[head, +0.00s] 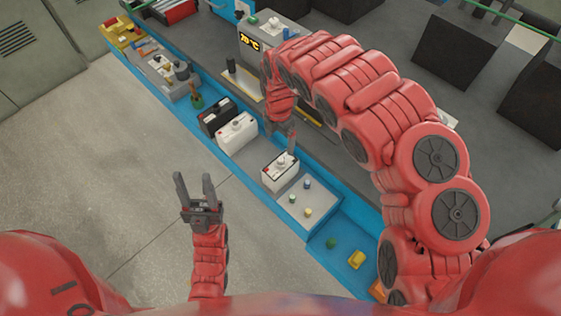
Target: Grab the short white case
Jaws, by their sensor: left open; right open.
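Two white cases sit in the blue-edged tray (228,175). One white case (237,133) is beside a black case (216,117). The other white case (280,173) is further toward the near end, with a dark top edge and a small red mark. I cannot tell for sure which is shorter. My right gripper (281,135) is open, just behind and above the nearer white case; my wrist partly hides it. I cannot tell if it touches the case. My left gripper (195,192) is open and empty over the floor, left of the tray.
A grey plate with small knobs (307,199) lies beside the nearer white case. A small yellow block (356,259) and a green piece (331,243) lie in the blue end section. Open floor lies left.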

